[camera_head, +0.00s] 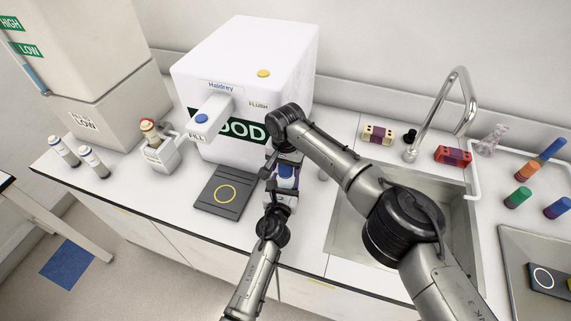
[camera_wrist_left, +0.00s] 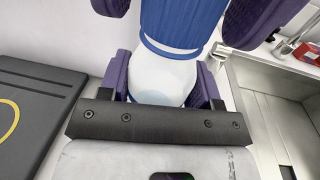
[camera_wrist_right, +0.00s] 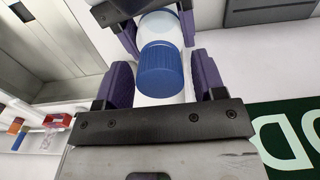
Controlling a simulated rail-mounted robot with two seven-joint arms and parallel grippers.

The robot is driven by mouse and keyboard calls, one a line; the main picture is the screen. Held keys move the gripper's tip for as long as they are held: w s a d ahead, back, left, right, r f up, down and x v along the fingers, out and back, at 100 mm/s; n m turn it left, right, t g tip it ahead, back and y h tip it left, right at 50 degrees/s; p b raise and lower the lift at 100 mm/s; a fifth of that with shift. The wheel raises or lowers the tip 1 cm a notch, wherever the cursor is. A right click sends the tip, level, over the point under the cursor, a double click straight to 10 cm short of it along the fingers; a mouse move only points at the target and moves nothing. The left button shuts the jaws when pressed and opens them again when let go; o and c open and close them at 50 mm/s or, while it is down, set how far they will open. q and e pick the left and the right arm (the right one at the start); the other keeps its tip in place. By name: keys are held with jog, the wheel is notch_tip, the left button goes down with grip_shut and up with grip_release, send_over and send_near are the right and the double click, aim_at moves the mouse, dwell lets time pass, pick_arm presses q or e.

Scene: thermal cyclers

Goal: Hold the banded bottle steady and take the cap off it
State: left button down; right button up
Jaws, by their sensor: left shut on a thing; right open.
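The banded bottle (camera_head: 286,182) is mostly hidden between my grippers in the head view, at the counter's front in the middle. My left gripper (camera_wrist_left: 165,85) is shut on the bottle's pale body (camera_wrist_left: 163,72). The ribbed blue cap (camera_wrist_left: 185,20) is on the bottle and also shows in the right wrist view (camera_wrist_right: 161,68). My right gripper (camera_wrist_right: 162,75) is open, with its purple fingers on either side of the cap. A gap shows between the cap and these fingers. The band cannot be made out clearly.
A dark pad with a yellow ring (camera_head: 226,193) lies left of the grippers. A white machine (camera_head: 245,80) stands behind them. The sink (camera_head: 385,215) and tap (camera_head: 466,95) are to the right. Capped tubes (camera_head: 65,152) and a bottle in a holder (camera_head: 158,152) stand further left.

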jog(key=shift+c, duration=0.2)
jog(key=c, duration=0.9)
jog(key=n, duration=0.4)
jog(key=shift+n, duration=0.4)
jog(key=n, duration=0.3)
jog(key=shift+n, duration=0.4)
jog(key=n, duration=0.8)
jog(key=shift+r, duration=0.3)
jog(key=shift+r, duration=0.85)
